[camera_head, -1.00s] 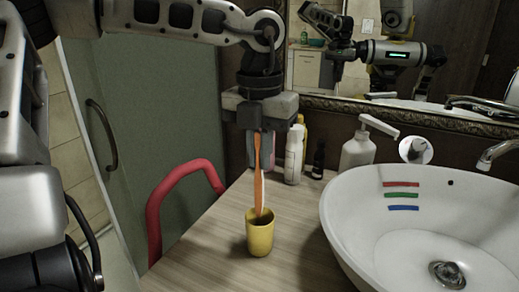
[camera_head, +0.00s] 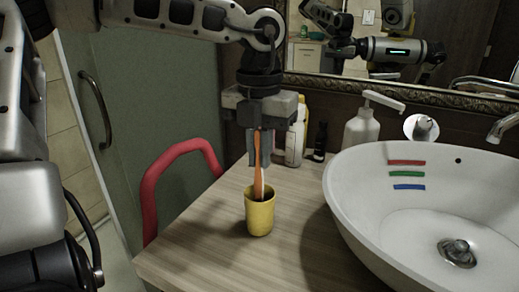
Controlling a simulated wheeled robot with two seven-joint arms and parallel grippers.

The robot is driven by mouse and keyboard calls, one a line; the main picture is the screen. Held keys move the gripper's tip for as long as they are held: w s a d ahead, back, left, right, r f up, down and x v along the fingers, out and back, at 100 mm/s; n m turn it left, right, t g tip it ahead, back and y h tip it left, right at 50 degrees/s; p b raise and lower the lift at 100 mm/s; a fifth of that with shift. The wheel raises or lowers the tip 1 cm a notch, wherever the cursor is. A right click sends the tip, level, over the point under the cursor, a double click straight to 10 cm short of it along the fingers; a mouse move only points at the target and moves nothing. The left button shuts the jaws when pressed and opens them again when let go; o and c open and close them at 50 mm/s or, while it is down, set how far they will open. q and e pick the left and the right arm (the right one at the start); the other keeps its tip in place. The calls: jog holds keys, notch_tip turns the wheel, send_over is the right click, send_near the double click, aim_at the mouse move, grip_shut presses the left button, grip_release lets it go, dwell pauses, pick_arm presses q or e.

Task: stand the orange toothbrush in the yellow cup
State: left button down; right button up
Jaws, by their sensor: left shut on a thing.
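The yellow cup (camera_head: 260,216) stands upright on the wooden counter, left of the basin. The orange toothbrush (camera_head: 258,170) is upright, its lower end inside the cup's mouth and its upper part between my left gripper's fingers. My left gripper (camera_head: 260,150) points down above the cup and is shut on the toothbrush. The toothbrush's lowest part is hidden by the cup wall, so I cannot tell whether it touches the bottom. My right gripper is not seen directly.
The white vessel basin (camera_head: 345,185) fills the right side. A soap dispenser (camera_head: 361,130), a white bottle (camera_head: 294,148) and a small dark bottle (camera_head: 319,143) stand behind. A red curved rail (camera_head: 150,200) is at the left. Counter in front of the cup is clear.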

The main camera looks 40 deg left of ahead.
pick_arm(q)
jog(key=c, duration=1.4)
grip_release()
jog(key=shift+c, duration=0.2)
notch_tip(320, 180, up, 16)
jog(key=p, duration=0.1)
jog(key=shift+p, duration=0.3)
jog(key=shift+s, duration=0.1)
